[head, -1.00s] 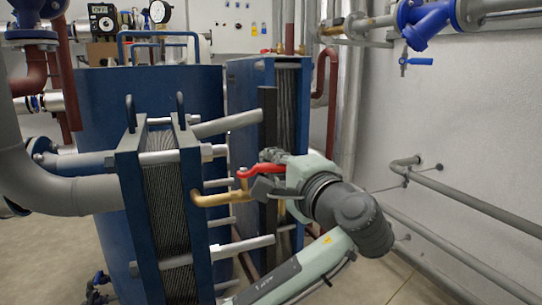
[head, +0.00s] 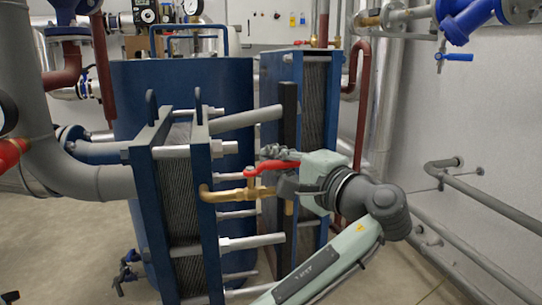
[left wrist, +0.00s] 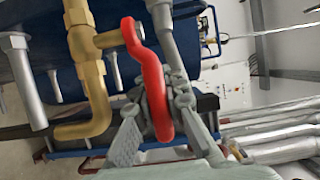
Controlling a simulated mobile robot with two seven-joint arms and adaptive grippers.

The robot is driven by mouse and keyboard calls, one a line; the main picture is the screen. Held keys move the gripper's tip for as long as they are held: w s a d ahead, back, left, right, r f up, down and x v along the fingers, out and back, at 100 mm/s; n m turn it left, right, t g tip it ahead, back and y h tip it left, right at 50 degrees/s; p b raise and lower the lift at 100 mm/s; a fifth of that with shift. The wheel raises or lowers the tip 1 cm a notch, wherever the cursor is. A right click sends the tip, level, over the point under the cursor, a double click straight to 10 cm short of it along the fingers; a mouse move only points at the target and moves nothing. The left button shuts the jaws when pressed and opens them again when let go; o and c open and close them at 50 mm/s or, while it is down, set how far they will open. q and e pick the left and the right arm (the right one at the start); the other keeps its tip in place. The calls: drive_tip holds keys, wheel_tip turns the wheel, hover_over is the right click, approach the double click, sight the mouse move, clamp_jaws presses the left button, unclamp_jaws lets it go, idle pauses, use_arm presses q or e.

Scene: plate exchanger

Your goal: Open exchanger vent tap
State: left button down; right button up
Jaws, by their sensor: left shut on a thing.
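The vent tap (head: 250,185) is a brass valve on a bent brass pipe at the right side of the front plate exchanger (head: 178,210). Its red lever (head: 272,165) points right from the valve in the head view. In the left wrist view the red lever (left wrist: 150,80) runs down between my fingers, beside the brass pipe (left wrist: 92,85). My left gripper (head: 284,172) is shut on the lever's free end, with a finger on each side of it. The fingertips are partly hidden in the head view. My right gripper is not in view.
A second plate exchanger (head: 315,110) stands behind, and a blue tank (head: 190,80) is at the back. Grey threaded rods (head: 250,242) stick out below the tap. Grey wall pipes (head: 470,255) run along the right. Floor shows at the lower right.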

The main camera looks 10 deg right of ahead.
sight(290, 166)
use_arm(q)
drive_tip(key=shift+r, duration=0.1)
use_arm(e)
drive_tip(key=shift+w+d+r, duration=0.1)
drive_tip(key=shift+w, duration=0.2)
use_arm(q)
drive_tip(key=c, duration=1.8)
unclamp_jaws()
drive_tip(key=shift+w+a, duration=0.1)
drive_tip(key=shift+o, duration=1.3)
drive_tip(key=v, duration=0.7)
drive_tip(key=shift+s+d, duration=0.25)
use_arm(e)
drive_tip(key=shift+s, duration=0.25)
